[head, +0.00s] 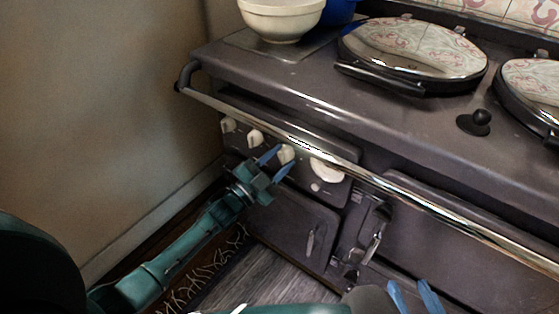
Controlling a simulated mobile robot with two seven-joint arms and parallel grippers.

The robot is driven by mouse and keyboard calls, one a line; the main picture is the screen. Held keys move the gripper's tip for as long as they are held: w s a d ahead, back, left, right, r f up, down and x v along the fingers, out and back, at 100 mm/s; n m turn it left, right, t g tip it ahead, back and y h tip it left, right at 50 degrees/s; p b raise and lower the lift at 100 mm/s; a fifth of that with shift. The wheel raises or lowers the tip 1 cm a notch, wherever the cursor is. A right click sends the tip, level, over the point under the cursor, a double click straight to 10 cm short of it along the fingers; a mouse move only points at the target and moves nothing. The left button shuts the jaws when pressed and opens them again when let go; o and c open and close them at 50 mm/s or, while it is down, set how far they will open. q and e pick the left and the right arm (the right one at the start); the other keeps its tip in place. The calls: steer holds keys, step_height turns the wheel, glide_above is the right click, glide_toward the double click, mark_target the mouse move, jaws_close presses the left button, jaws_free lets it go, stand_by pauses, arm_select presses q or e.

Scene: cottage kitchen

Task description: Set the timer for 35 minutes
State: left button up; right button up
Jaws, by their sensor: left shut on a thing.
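The range cooker's front panel has a row of cream knobs. One cream knob (286,153) is between the blue fingertips of my left gripper (284,157), which is shut on it. Its markings are too small to read. A larger white dial (327,171) is just to the right of that gripper, partly behind the chrome rail.
A chrome rail (400,188) runs along the cooker's front, above the knobs. Below are a dark oven door (290,226) and a latch (377,238). A cream bowl (281,18) and round domed lids (415,50) are on top. A bare wall stands at left.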

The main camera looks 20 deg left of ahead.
arm_select(q)
steer(key=shift+m, duration=0.8)
steer(key=shift+m+g+h, duration=0.3)
steer(key=o, duration=1)
steer(key=v, duration=1.3)
steer(key=shift+s+p, duration=0.1)
steer(key=shift+p, duration=0.25)
